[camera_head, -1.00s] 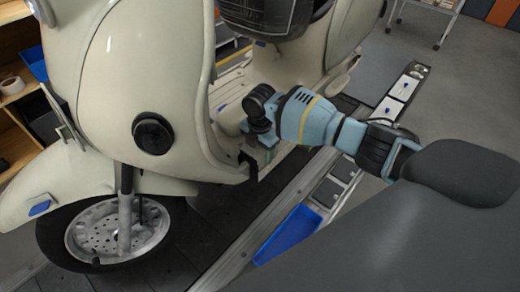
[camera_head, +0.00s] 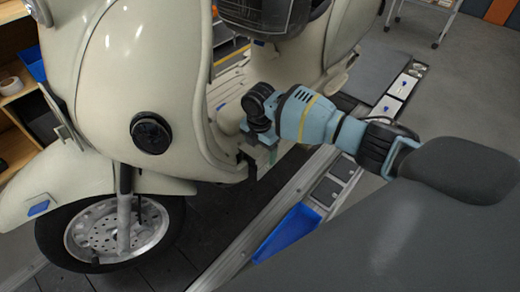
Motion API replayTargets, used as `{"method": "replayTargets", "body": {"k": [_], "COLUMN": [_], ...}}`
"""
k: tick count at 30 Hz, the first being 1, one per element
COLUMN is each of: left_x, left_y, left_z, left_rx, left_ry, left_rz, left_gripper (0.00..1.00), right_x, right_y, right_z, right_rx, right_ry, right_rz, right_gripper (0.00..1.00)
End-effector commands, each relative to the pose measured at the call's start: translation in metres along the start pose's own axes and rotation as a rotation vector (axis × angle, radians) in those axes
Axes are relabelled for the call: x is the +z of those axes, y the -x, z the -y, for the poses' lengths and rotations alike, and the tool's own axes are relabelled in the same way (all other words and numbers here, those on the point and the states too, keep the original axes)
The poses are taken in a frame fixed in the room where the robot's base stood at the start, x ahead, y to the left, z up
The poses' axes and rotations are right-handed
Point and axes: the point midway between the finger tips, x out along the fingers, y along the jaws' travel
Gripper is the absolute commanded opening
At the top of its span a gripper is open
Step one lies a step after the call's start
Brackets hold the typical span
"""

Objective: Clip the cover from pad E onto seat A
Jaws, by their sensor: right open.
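My right gripper (camera_head: 262,150) comes in from the right and points down, open, beside the lower edge of the cream scooter (camera_head: 105,90). A dark bracket-like piece (camera_head: 249,170) sits at its fingertips, partly hidden; I cannot tell whether they touch it. White pieces with blue tabs (camera_head: 388,106) lie on pads of the long side rail, with dark square pads (camera_head: 341,168) nearer. No letters are legible, so I cannot tell which is pad E, seat A or the cover. My left gripper is not in view.
A blue tray (camera_head: 285,236) sits at the near end of the rail. The front wheel (camera_head: 108,232) stands on dark slats. A blue tab (camera_head: 38,208) shows on the front fender. Shelves (camera_head: 15,120) stand at left, a wheeled cart (camera_head: 440,12) at the back right.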

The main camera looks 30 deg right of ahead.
Motion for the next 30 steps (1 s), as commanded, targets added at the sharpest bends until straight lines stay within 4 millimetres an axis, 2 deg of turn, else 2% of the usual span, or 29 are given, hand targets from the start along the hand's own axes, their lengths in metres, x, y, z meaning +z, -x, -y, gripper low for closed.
{"method": "replayTargets", "body": {"k": [1,3,6,12,17,30], "left_x": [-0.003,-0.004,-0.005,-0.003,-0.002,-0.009], "left_y": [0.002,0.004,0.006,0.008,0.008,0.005], "left_z": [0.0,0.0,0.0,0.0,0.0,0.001], "left_rx": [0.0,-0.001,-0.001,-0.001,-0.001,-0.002], "left_ry": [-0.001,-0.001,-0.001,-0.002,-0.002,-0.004], "left_rz": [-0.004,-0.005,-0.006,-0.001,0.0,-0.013], "left_gripper": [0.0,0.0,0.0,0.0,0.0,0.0], "right_x": [0.001,0.001,0.0,0.0,0.001,0.0], "right_y": [0.022,0.035,0.052,0.072,0.077,0.076], "right_z": [-0.009,-0.009,-0.008,-0.003,-0.001,0.0], "right_rx": [0.037,0.039,0.04,0.026,0.019,0.014], "right_ry": [0.001,0.001,0.001,0.0,-0.001,0.0], "right_rz": [0.0,0.001,0.0,-0.001,0.0,0.0], "right_gripper": [0.85,0.85,0.85,0.85,0.85,0.85]}}
